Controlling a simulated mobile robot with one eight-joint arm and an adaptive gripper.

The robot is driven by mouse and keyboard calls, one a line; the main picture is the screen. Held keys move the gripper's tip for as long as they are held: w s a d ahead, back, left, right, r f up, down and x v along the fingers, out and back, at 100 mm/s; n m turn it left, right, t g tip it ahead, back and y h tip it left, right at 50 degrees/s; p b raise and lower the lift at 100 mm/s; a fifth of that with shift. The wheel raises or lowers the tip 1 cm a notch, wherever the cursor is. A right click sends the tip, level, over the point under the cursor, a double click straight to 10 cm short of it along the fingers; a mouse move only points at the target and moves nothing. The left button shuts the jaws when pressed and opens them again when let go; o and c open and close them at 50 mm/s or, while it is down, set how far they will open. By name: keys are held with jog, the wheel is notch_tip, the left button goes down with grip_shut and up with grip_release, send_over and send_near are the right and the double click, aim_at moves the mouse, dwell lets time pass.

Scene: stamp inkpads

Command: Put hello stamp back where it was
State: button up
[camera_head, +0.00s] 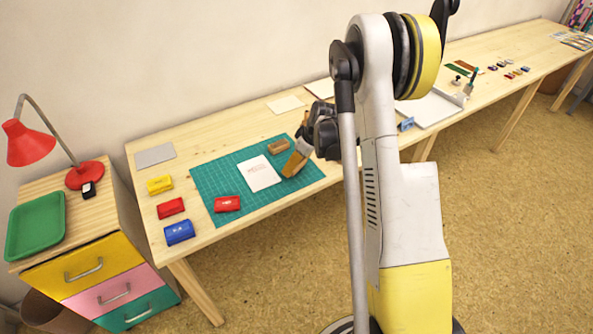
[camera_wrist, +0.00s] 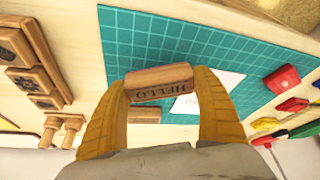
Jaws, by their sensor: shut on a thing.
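The hello stamp (camera_wrist: 165,82) is a wooden block with HELLO on the side facing the wrist camera. My gripper (camera_wrist: 163,84) is shut on it, with one yellow finger at each end. In the head view my gripper (camera_head: 294,163) is over the right part of the green cutting mat (camera_head: 213,178), and the held stamp cannot be made out there. Another wooden block (camera_head: 279,146) lies on the mat beyond my gripper; it also shows in the wrist view (camera_wrist: 145,115). A white sheet (camera_head: 259,174) with red print lies on the mat.
A red inkpad (camera_head: 227,204) is on the mat. Yellow (camera_head: 160,185), red (camera_head: 171,208) and blue (camera_head: 179,232) inkpads stand left of it. Several wooden stamps (camera_wrist: 35,82) lie on the table in the wrist view. A white tray (camera_head: 432,108) is further right.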

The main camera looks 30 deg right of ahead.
jog(key=shift+f, duration=1.1)
jog(key=shift+b, duration=0.35)
jog(key=shift+f, duration=0.25)
jog(key=o, duration=1)
jog(key=shift+r, duration=0.1)
